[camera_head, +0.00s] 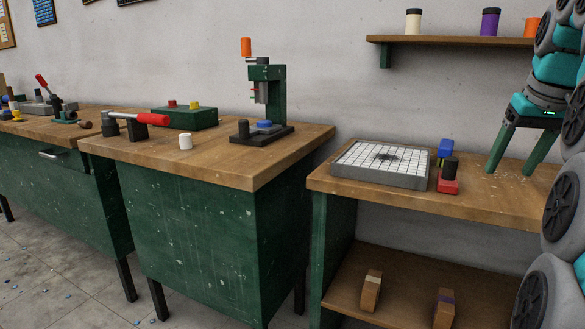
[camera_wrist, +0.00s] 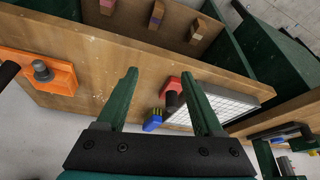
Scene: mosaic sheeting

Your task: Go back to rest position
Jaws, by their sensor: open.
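My gripper (camera_head: 515,146) hangs over the right part of the right wooden table (camera_head: 330,184), its two green fingers pointing down and spread apart. A white tiled mosaic sheet in a grey tray (camera_head: 380,178) lies on this table, left of my gripper. A red block with a dark knob (camera_head: 448,184) and a blue piece (camera_head: 445,148) stand between the tray and my gripper.
A green press (camera_head: 268,100) stands on the middle bench (camera_head: 240,170). A wall shelf (camera_head: 460,40) holds several jars above. Wooden stamps (camera_head: 371,290) stand on the lower shelf. An orange piece with a knob (camera_wrist: 45,72) shows at left in the wrist view.

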